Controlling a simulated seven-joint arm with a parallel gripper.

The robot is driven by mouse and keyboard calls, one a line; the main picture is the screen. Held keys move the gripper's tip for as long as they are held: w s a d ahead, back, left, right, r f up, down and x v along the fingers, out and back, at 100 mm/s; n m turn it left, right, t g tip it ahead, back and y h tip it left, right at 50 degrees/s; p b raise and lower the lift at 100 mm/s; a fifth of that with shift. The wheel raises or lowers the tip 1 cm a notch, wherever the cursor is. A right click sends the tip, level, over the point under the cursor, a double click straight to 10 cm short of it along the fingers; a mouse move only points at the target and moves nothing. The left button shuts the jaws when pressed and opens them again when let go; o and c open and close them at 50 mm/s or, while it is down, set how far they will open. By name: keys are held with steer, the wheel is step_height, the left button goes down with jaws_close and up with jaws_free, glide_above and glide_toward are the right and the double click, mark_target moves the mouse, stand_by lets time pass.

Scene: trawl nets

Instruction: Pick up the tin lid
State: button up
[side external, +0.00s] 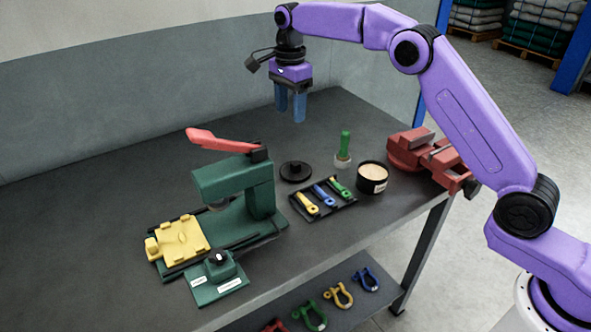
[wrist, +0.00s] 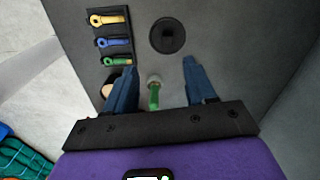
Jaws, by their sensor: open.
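The tin lid (side external: 296,171) is a round black disc with a raised knob, lying flat on the dark bench. It also shows in the wrist view (wrist: 168,36), beyond the fingertips. My gripper (side external: 291,103) is open and empty, high above the bench, with its blue fingers pointing down. In the wrist view my gripper (wrist: 158,68) has its fingers spread, with the lid above the gap in the picture. The open black tin (side external: 372,177) holds something cream-coloured. In the wrist view the left finger partly hides the tin.
A green press (side external: 240,190) with a red lever stands left of the lid. A red vise (side external: 430,158) sits at the right edge. The back of the bench is clear.

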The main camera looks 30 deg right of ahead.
steer(key=w+d+m, duration=0.1)
glide_above(294, 164)
steer(key=shift+m, duration=0.3)
steer(key=f, duration=1.2)
steer(key=shift+s+a+f, duration=0.1)
steer(key=shift+a+f, duration=0.15)
steer(key=shift+d+f, duration=0.15)
steer(key=shift+f, duration=1.25)
steer(key=shift+d+f, duration=0.1)
steer(key=shift+f, duration=1.25)
steer(key=shift+c, duration=0.3)
jaws_close()
